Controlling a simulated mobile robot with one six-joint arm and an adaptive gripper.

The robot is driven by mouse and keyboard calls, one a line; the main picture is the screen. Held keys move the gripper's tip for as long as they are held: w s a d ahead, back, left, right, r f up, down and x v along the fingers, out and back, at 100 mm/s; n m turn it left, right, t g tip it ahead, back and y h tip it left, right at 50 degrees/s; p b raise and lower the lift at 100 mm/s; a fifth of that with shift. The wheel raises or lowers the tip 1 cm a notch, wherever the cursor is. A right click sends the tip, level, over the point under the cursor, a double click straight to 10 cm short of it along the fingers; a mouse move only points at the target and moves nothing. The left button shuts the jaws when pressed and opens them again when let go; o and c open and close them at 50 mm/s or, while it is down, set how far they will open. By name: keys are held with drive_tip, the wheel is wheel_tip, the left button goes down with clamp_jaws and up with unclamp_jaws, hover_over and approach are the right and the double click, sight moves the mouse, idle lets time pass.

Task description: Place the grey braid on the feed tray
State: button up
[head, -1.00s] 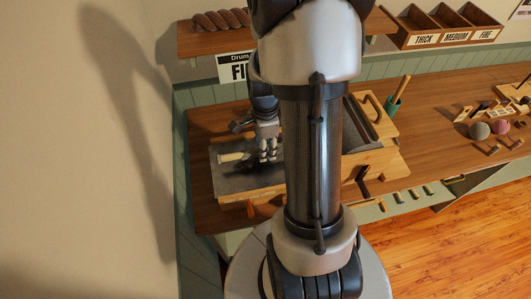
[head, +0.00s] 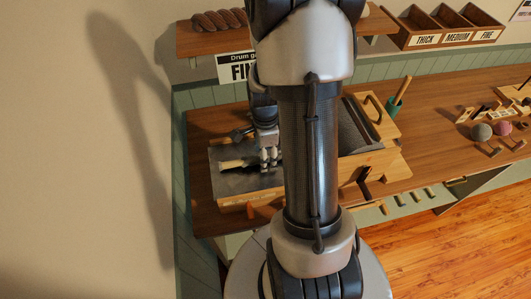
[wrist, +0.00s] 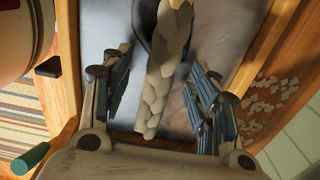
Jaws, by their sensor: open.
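The grey braid (wrist: 165,75) is pale grey-cream and lies lengthwise over the grey metal feed tray (wrist: 215,50) in the wrist view. In the head view the braid (head: 236,163) lies on the feed tray (head: 228,184), which has a wooden front edge. My gripper (wrist: 163,105) is open, with one blue-grey finger on each side of the braid and a gap on both sides. In the head view my gripper (head: 270,157) is low over the tray, at the braid's right end. The braid's underside is hidden.
A wooden-framed machine part (head: 370,135) stands right of the tray, partly behind my arm. A shelf (head: 212,45) with a brown braid (head: 219,19) hangs above. Labelled bins (head: 455,28) are at upper right. Balls (head: 481,131) and small tools lie on the bench at right.

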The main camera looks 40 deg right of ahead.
wheel_tip(320, 180, up, 12)
drive_tip(key=p, duration=0.4)
drive_tip(key=a+r+n+t, duration=0.2)
drive_tip(key=a+r+n, duration=0.8)
drive_tip(key=r, duration=0.1)
drive_tip(key=s+a+r+n+t, duration=0.2)
drive_tip(key=s+a+r+n, duration=0.4)
drive_tip(key=n, duration=0.8)
drive_tip(key=shift+s+a+t, duration=0.3)
drive_tip(key=shift+s+a, duration=1.35)
drive_tip(key=shift+a, duration=0.5)
drive_tip(key=shift+c, duration=0.5)
